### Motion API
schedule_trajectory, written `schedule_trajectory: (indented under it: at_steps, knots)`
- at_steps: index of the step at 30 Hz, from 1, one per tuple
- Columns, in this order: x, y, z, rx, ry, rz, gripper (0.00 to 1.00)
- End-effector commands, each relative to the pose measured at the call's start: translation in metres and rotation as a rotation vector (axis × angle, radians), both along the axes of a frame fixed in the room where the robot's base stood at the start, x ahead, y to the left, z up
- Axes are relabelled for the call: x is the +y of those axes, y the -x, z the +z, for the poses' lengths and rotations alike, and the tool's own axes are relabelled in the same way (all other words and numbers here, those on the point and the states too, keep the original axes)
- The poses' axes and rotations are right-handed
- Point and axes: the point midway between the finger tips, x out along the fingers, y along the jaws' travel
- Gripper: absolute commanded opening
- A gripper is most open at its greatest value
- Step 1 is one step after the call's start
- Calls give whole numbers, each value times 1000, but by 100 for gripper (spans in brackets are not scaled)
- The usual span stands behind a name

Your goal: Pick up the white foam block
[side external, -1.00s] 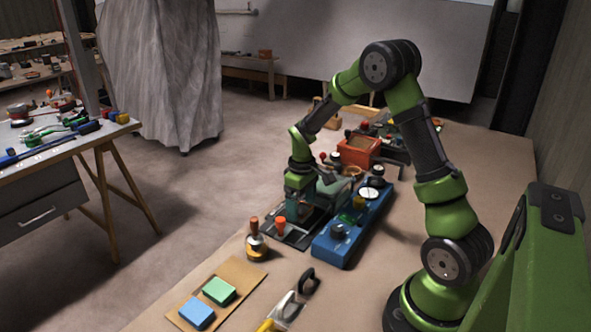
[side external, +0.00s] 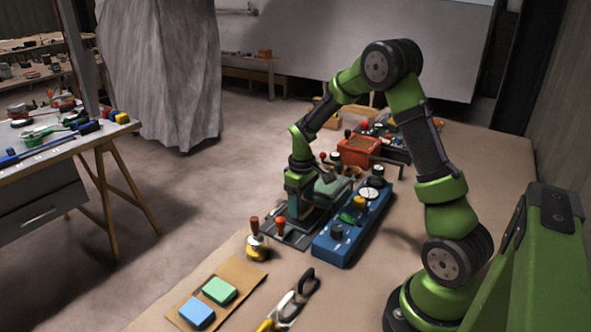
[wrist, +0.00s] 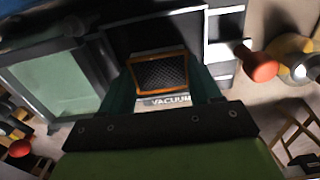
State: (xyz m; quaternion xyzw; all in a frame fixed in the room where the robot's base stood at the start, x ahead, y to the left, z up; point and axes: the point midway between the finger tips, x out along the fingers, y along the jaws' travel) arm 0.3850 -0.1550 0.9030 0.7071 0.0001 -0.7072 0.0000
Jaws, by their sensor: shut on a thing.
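My gripper (side external: 300,212) is low over the dark flat fixture (side external: 285,236) on the bench, beside the long blue unit (side external: 330,244). In the wrist view, its two teal fingers (wrist: 160,88) stand on either side of a dark mesh piece with an orange frame (wrist: 160,72), which appears to be gripped between them. I cannot make out a white foam block in either view. A green block (side external: 219,290) and a blue block (side external: 197,313) lie on a brown board at the front.
A clamp with a red-brown knob (side external: 256,240) stands just left of the fixture. A "VACUUM" label (wrist: 166,101) shows between the fingers. A red-orange box (side external: 358,151) stands behind the blue unit. Hand tools (side external: 293,303) lie at the front.

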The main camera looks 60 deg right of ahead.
Motion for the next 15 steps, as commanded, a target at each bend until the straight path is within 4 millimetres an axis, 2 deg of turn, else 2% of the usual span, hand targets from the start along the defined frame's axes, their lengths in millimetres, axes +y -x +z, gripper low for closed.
schedule_trajectory:
  at_steps: [15]
  knots:
    - [0,0,43,-2,1,0,36]
